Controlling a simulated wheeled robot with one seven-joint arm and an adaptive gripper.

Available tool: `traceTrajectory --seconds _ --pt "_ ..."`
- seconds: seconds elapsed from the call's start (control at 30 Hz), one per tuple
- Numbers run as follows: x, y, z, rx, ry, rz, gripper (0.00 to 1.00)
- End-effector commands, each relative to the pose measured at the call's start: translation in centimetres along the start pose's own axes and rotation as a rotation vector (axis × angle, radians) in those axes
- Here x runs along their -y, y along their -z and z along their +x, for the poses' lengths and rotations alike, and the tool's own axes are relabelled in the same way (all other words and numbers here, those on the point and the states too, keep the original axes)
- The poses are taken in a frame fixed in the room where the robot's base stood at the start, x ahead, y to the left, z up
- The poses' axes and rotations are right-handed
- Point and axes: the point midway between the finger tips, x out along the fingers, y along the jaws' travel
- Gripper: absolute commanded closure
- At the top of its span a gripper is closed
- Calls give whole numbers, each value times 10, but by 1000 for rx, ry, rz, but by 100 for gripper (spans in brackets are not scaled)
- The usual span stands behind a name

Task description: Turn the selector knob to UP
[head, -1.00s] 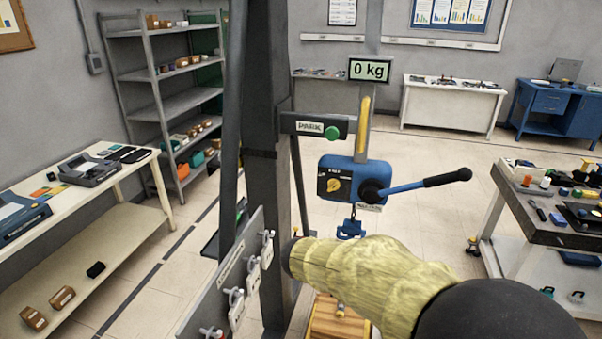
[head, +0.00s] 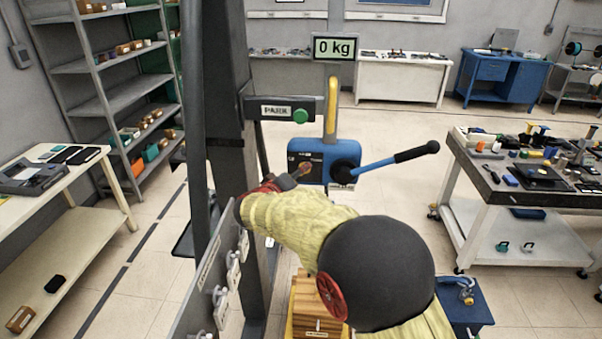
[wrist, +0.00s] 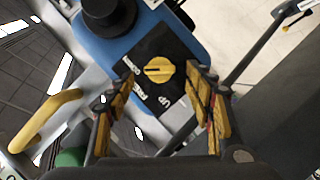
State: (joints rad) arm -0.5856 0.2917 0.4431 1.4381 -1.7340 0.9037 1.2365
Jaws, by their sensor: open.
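The selector knob (wrist: 158,70) is a round yellow dial with a dark bar across it. It sits on a black plate (wrist: 150,52) with white lettering, on the blue hoist body (wrist: 112,45). "UP" is legible below the knob; other words are hard to read. I cannot tell which word the bar marks. My gripper (wrist: 157,80) is open, its yellow-padded fingers either side of the plate, with no clear contact on the knob. In the head view my gripper (head: 291,180) is at the lower left of the hoist body (head: 322,153), partly covering its face.
A blue lever with a black grip (head: 405,155) sticks out to the right of the hoist. A PARK bar with a green button (head: 300,116) and a "0 kg" display (head: 335,48) are above. A dark column (head: 228,170) stands close on the left.

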Motion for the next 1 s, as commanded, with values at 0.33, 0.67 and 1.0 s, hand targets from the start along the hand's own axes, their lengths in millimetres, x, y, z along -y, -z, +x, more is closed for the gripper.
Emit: traceTrajectory --seconds 0.33,0.67,1.0 --pt "1 0 28 0 1 -1 47" --pt "0 0 28 1 1 -1 53" --pt "0 0 28 1 1 -1 73"
